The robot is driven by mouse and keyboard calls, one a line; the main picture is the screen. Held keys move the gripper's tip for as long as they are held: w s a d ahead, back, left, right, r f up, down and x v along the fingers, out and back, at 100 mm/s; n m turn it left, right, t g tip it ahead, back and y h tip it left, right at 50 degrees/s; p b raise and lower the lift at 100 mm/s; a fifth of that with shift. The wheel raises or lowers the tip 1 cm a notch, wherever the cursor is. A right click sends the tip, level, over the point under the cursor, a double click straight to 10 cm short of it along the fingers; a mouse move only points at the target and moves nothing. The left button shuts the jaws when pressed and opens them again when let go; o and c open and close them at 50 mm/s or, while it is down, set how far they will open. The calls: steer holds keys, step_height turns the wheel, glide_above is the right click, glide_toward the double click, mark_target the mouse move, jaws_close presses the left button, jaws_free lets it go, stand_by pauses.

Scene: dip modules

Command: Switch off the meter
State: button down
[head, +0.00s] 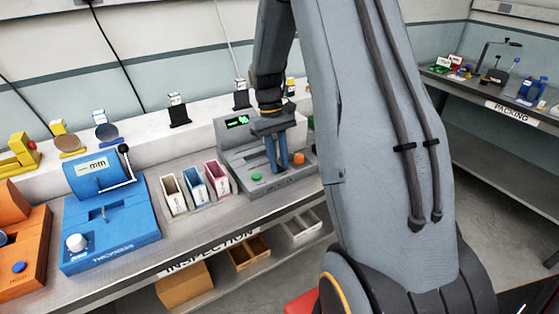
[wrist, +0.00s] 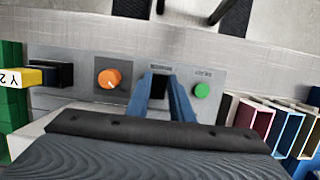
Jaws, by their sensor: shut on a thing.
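The grey meter (head: 237,158) stands on the inspection bench, with lit green characters on its display (head: 237,121). Its front panel has a green button (head: 257,177) on the left and an orange knob (head: 298,158) on the right. In the wrist view the orange knob (wrist: 109,79) is left and the green button (wrist: 201,90) right. My gripper (head: 277,168) points down at the panel between them. Its blue fingers are shut on a small dark piece (wrist: 158,86) there, mostly hidden by the fingers. Small panel labels are too small to read.
Three open bins in white, blue and pink (head: 217,175) stand left of the meter. A blue thickness gauge (head: 110,225) stands further left. Green blocks (wrist: 14,100) and a dark block with a yellow and white end (wrist: 45,76) are close by in the wrist view.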

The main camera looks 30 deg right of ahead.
steer(key=c, duration=1.6)
jaws_free()
steer(key=shift+o, duration=0.2)
steer(key=b+v, duration=0.2)
steer(key=v, duration=0.6)
steer(key=shift+f, duration=0.1)
steer(key=s+a+f+t, duration=0.2)
steer(key=s+a, duration=0.5)
steer(key=s, duration=0.1)
steer(key=s+a+f+t, duration=0.2)
steer(key=s+a, duration=0.6)
steer(key=s, duration=0.1)
steer(key=shift+b, duration=0.45)
